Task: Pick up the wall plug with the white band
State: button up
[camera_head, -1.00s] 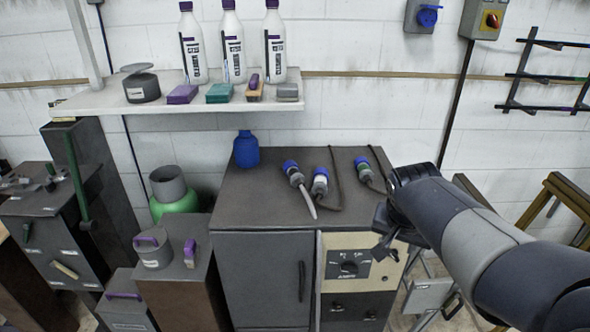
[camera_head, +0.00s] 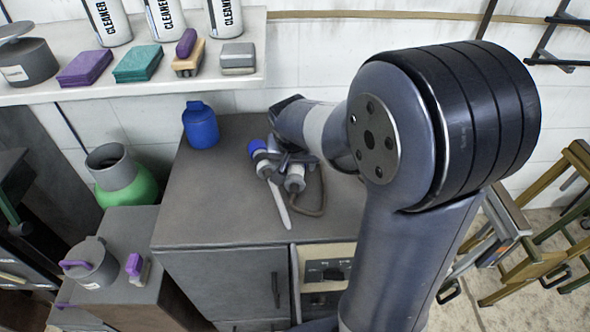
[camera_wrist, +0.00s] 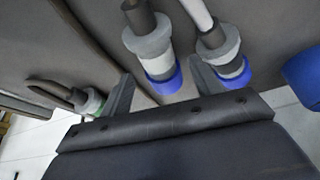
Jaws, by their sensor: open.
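Several wall plugs lie on the dark cabinet top (camera_head: 210,200). The plug with the white band (camera_wrist: 158,66) has a grey collar, a blue end and a dark cord; in the head view it (camera_head: 295,179) is partly hidden by my gripper (camera_head: 284,157). In the wrist view my gripper (camera_wrist: 162,75) is open, with a finger on either side of this plug's blue end; contact cannot be told. Right beside it is another blue-ended plug (camera_wrist: 225,52) with a pale cord, which also shows in the head view (camera_head: 264,166). A green-ringed plug (camera_wrist: 88,102) is at left, outside the fingers.
A blue bottle (camera_head: 201,126) stands at the cabinet's back left. A shelf (camera_head: 150,88) with cleaner bottles and sponges is above left. Dark cords run over the top. The cabinet's front left is clear. A wooden frame (camera_head: 530,255) stands at right.

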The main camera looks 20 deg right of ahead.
aim_at(296, 168)
jog(key=shift+x, duration=1.55)
jog(key=shift+s, duration=0.1)
grip_shut()
